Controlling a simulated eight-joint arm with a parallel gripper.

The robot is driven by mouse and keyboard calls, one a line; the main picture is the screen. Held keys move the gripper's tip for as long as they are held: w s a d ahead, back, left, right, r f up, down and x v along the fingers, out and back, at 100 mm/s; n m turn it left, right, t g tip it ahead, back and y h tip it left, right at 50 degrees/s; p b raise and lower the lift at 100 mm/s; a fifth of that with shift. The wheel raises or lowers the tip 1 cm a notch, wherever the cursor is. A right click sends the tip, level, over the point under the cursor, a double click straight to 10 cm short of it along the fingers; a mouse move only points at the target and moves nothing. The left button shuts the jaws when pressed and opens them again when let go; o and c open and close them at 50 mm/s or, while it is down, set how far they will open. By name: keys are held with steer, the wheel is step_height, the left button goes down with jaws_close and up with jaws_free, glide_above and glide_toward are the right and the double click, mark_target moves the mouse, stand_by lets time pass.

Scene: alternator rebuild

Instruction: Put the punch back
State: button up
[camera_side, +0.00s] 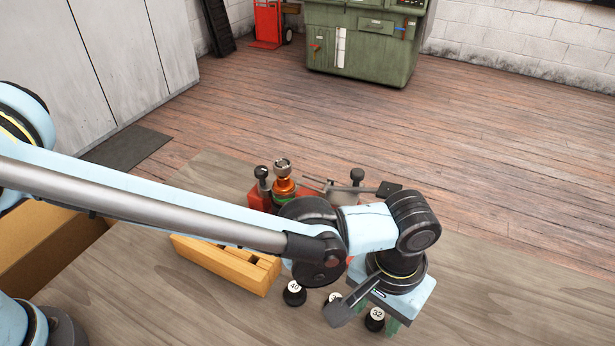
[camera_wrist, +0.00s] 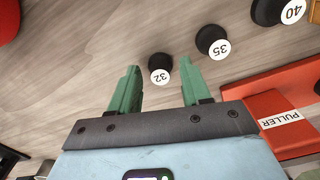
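My gripper (camera_wrist: 159,74) has two green fingers, spread apart with nothing clamped between them in the wrist view. A black round piece marked 32 (camera_wrist: 160,76) stands on the table just beyond and between the fingertips. It also shows beside my gripper in the side view (camera_side: 375,318). Black pieces marked 35 (camera_wrist: 213,41) and 40 (camera_wrist: 268,11) stand in a row with it. The 40 piece is clear in the side view (camera_side: 294,293); the 35 one is partly hidden by my wrist. I cannot tell which item is the punch.
A red block labelled PULLER (camera_wrist: 280,122) lies beside the row. A slotted wooden block (camera_side: 213,264) stands left of my wrist. Behind my arm is a red fixture (camera_side: 258,198) with an orange-and-green upright part (camera_side: 284,188). The table's left front is clear.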

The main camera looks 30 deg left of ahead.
mark_target(376, 313)
step_height(376, 313, up, 12)
steer(key=w+a+r+t+h, duration=0.1)
steer(key=w+a+r, duration=0.1)
steer(key=a, duration=0.3)
steer(key=w+a+r, duration=0.2)
steer(key=w+a, duration=0.1)
steer(key=a, duration=0.2)
steer(key=s+a+n+t, duration=0.15)
steer(key=a+t, duration=0.25)
steer(key=a, duration=1.7)
steer(key=s+a+f+n+t+y, duration=0.1)
steer(key=s+a+f+t, duration=0.1)
steer(key=a, duration=0.7)
steer(key=shift+s+a+f, duration=0.25)
steer(key=shift+s+f, duration=0.5)
steer(key=shift+s, duration=0.45)
steer(key=shift+n, duration=0.25)
